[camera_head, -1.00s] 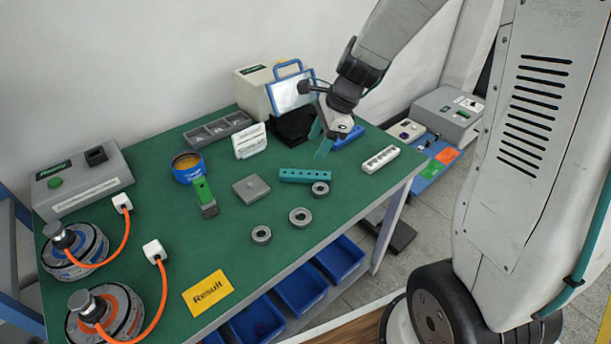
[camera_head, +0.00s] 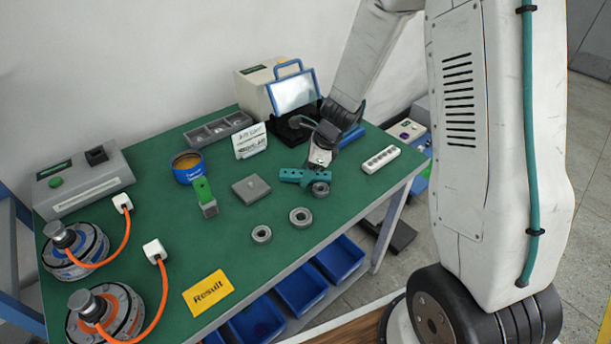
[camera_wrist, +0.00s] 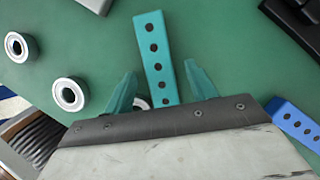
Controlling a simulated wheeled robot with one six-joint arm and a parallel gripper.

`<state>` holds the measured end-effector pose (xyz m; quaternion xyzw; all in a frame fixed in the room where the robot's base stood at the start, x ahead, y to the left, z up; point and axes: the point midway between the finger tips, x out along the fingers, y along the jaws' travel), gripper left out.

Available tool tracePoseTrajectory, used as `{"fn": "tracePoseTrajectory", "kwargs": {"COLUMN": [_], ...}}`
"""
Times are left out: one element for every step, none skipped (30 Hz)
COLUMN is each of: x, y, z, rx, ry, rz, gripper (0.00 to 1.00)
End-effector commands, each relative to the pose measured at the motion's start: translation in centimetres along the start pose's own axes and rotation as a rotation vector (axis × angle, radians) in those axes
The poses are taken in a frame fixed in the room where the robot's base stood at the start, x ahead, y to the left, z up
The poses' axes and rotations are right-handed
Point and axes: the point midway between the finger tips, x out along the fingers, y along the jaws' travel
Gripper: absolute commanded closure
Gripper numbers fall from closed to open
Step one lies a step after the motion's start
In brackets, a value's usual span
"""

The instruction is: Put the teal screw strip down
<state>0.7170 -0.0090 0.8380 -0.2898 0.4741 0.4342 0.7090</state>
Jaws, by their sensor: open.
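The teal screw strip (camera_head: 291,175) lies flat on the green table near its right part. In the wrist view the teal strip (camera_wrist: 156,55) runs up from between my gripper's teal fingers, with several dark holes along it. My gripper (camera_head: 312,177) is over the strip's right end. In the wrist view my gripper (camera_wrist: 160,85) is open, one finger on each side of the strip, with green table showing between each finger and the strip. The strip's near end is hidden behind the gripper body.
Grey rings (camera_head: 320,189) lie close by; one (camera_wrist: 142,102) is partly hidden behind my gripper. A white strip (camera_head: 380,159) lies right, a blue strip (camera_head: 352,135) behind. A grey square block (camera_head: 251,189) is left. Green table (camera_head: 250,280) is clear in front.

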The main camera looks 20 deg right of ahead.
Motion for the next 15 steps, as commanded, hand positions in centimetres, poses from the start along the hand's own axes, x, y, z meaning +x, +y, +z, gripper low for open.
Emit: {"fn": "tracePoseTrajectory", "kwargs": {"x": [-0.01,-0.02,-0.03,-0.03,-0.03,-0.04,-0.04,-0.05,-0.05,-0.05,-0.05,-0.07,-0.07,-0.07,-0.07], "y": [-0.01,-0.01,-0.01,-0.01,-0.01,-0.01,-0.01,-0.01,-0.01,-0.01,-0.01,-0.02,-0.02,-0.02,-0.02], "z": [0.02,0.02,0.02,0.02,0.02,0.02,0.02,0.02,0.02,0.02,0.01,0.02,0.02,0.01,0.01], "rx": [0.0,0.0,0.0,-0.001,-0.001,-0.001,-0.001,-0.001,-0.001,-0.001,-0.001,-0.001,-0.001,-0.001,-0.001], "ry": [0.0,0.0,0.0,0.0,0.0,0.0,0.0,0.0,0.0,0.0,0.0,0.0,0.0,0.0,0.0], "rz": [0.0,0.0,0.0,0.0,0.0,0.0,0.0,0.0,0.0,0.0,0.0,-0.001,-0.001,-0.001,-0.001], "gripper": [0.44,0.44,0.44,0.44,0.52,0.63,0.71,0.8,0.91,0.94,0.94,0.98,0.98,0.98,0.98]}}
